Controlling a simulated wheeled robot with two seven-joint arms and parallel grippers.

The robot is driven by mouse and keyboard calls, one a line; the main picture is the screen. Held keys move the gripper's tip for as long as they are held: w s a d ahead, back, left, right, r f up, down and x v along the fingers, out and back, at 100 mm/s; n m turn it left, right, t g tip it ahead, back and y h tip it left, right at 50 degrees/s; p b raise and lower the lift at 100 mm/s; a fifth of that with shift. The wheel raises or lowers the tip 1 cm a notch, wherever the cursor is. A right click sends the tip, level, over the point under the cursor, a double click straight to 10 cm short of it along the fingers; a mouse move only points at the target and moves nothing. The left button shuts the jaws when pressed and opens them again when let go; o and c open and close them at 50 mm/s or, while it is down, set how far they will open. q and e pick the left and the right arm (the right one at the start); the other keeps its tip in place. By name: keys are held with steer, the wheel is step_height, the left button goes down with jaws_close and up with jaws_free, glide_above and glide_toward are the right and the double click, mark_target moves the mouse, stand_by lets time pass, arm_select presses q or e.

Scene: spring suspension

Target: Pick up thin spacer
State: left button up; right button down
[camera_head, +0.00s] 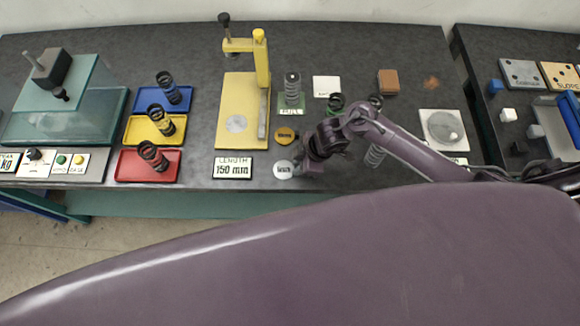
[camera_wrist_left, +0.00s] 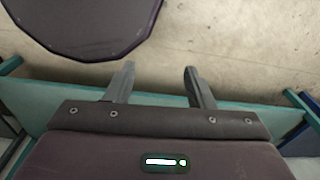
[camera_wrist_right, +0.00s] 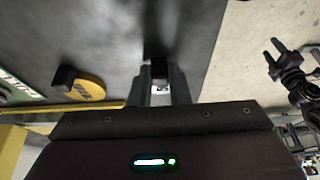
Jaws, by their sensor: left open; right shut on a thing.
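A silver disc with dark print (camera_head: 284,169), which looks like the thin spacer, is at the front of the bench. A brass disc (camera_head: 285,135) lies behind it and shows with its black knob in the right wrist view (camera_wrist_right: 90,90). My right gripper (camera_head: 303,164) is beside the silver disc. In the right wrist view its fingers (camera_wrist_right: 160,80) are shut on a small black knob, with a bit of pale printed surface between them. Most of the held part is hidden; I cannot tell whether it is off the bench. My left gripper (camera_wrist_left: 158,82) is open and empty above the floor.
A yellow stand (camera_head: 228,110) is left of the discs, with a 150 mm length sign (camera_head: 233,168) in front. Springs sit on blue, yellow and red trays (camera_head: 130,166) farther left. Another spring (camera_head: 292,88) stands on the PULL plate behind. A round scale (camera_head: 443,130) is at right.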

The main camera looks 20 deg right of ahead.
step_height(320, 180, up, 20)
stand_by(0.6)
